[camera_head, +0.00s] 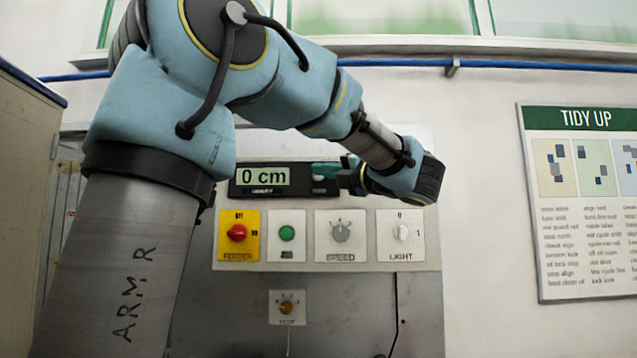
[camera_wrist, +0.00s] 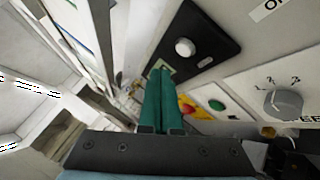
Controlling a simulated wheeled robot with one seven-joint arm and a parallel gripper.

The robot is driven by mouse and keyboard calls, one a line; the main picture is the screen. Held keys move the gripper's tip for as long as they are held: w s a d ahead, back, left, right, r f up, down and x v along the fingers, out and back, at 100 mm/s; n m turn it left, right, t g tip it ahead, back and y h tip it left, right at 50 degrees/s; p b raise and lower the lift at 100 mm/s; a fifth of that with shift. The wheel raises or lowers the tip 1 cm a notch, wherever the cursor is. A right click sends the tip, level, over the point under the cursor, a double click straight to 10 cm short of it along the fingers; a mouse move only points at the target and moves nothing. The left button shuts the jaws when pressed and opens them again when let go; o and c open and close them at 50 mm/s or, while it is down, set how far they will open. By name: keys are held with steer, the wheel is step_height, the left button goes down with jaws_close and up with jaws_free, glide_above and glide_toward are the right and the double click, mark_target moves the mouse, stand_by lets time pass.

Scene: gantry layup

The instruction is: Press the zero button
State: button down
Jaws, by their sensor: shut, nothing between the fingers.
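A black readout unit (camera_head: 300,190) on the wall panel has a lit display (camera_head: 263,176) reading "0 cm". In the wrist view the unit (camera_wrist: 222,45) carries a round white button (camera_wrist: 185,47) with a small label beside it, too small to read. In the head view my gripper hides that part of the unit. My gripper (camera_head: 318,170) has green fingers, shut together and empty, at the right part of the unit. In the wrist view the fingertips (camera_wrist: 160,72) appear below and left of the white button, apart from it in the picture. I cannot tell their distance from the panel.
Below the unit are a red knob (camera_head: 237,232) on a yellow plate, a green button (camera_head: 287,233), a speed dial (camera_head: 340,232) and a light switch (camera_head: 401,232). A lower knob (camera_head: 287,306) has its own plate. A "TIDY UP" poster (camera_head: 585,200) hangs at right.

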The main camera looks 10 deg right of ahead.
steer(key=s, duration=0.1)
steer(key=s+b, duration=0.1)
steer(key=shift+s+a, duration=0.25)
steer(key=shift+s, duration=0.05)
stand_by(0.6)
